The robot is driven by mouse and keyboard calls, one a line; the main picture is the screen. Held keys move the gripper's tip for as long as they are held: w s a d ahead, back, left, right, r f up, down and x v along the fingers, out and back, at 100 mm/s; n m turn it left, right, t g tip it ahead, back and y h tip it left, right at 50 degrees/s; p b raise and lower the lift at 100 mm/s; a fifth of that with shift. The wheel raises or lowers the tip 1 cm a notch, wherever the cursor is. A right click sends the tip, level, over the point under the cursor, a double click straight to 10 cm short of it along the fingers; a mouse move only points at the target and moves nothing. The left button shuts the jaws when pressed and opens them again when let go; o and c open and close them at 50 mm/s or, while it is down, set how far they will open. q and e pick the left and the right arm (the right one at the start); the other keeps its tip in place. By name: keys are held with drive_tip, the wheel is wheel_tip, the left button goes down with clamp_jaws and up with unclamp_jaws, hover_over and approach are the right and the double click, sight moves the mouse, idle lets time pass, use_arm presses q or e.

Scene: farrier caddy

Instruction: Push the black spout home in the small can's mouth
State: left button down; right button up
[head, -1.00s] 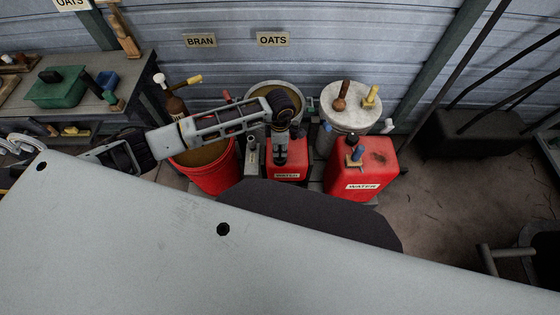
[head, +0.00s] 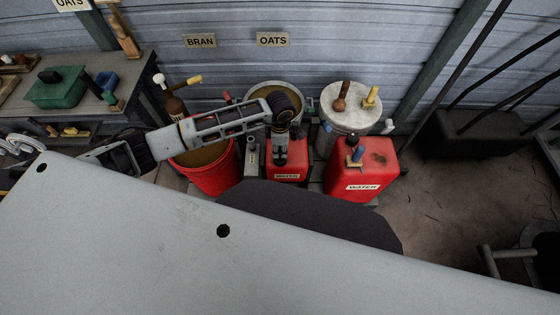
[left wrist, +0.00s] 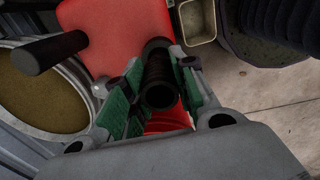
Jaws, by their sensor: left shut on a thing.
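The small red can (head: 287,173), labelled WATER, stands in the middle of the head view, with my left gripper (head: 281,155) above its top. In the left wrist view the red can (left wrist: 120,25) lies beyond the fingers. My left gripper (left wrist: 158,90) has its green pads closed on the black ribbed spout (left wrist: 157,70), which is seen nearly end-on. The spout's far end and the can's mouth are hidden, so I cannot tell how deep the spout sits. My right gripper is not in view.
A larger red WATER can (head: 362,175) stands to the right. A red bucket (head: 218,178) is to the left. A grey tub (head: 290,92) and a lidded bin (head: 350,108) stand close behind. A slim grey bottle (head: 251,160) stands beside the small can. Open floor lies farther right.

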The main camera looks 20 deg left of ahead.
sight(280, 153)
use_arm(q)
drive_tip(key=shift+f+b, duration=1.3)
drive_tip(key=shift+f, duration=0.35)
idle(2.9)
drive_tip(key=c, duration=1.1)
unclamp_jaws()
drive_tip(key=shift+r, duration=0.15)
drive_tip(key=shift+r+p, duration=3.75)
drive_tip(key=shift+r, duration=0.85)
